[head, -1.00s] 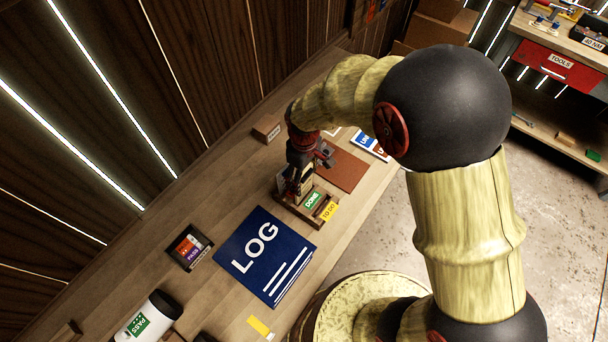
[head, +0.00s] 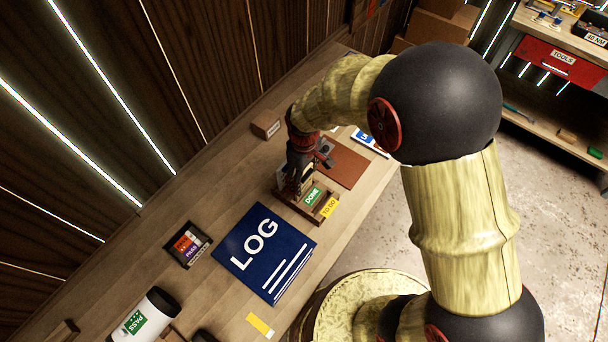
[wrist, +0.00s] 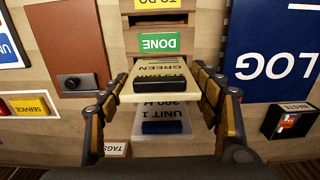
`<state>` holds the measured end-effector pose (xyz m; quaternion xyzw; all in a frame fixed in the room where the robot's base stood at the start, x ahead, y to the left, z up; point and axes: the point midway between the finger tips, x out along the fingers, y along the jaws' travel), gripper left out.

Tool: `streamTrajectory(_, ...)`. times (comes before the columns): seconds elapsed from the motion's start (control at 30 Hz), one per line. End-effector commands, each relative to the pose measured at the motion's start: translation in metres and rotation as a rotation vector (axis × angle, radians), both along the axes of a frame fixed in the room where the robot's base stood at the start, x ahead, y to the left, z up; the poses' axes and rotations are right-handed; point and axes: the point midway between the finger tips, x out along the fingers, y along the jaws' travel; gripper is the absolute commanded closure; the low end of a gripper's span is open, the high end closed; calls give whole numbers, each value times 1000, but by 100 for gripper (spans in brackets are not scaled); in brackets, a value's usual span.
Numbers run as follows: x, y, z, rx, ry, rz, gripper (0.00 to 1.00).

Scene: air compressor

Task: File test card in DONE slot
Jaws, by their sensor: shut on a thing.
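My gripper (wrist: 160,88) is shut on the test card, a cream card with dark lettering and a black grip (wrist: 160,83), in the wrist view. The wooden rack (wrist: 130,22) has a green DONE label (wrist: 159,43) and a yellow TO DO label (wrist: 156,3). The held card is beside the DONE label, on the side away from TO DO. Whether its lower edge is inside the slot is hidden. In the head view my gripper (head: 299,176) is low over the rack, by the DONE label (head: 313,196). A pale card marked UNIT 1 (wrist: 162,113) shows beyond the held card.
A blue LOG book (head: 265,252) lies close to the rack. A brown mat (head: 346,164) is on the other side. A TAGS block (head: 266,125) stands near the wall. A dark WASTE tray (head: 188,244) and a PASS cylinder (head: 145,318) are further along the bench.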

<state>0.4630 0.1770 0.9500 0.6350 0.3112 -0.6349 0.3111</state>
Motion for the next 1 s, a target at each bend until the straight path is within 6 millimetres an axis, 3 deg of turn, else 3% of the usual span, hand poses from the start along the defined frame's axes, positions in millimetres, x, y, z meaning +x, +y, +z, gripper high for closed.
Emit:
streamTrajectory(0.57,0,0,-9,0,0,0,66)
streamTrajectory(0.6,0,0,-9,0,0,0,35)
streamTrajectory(1.0,0,0,-9,0,0,0,15)
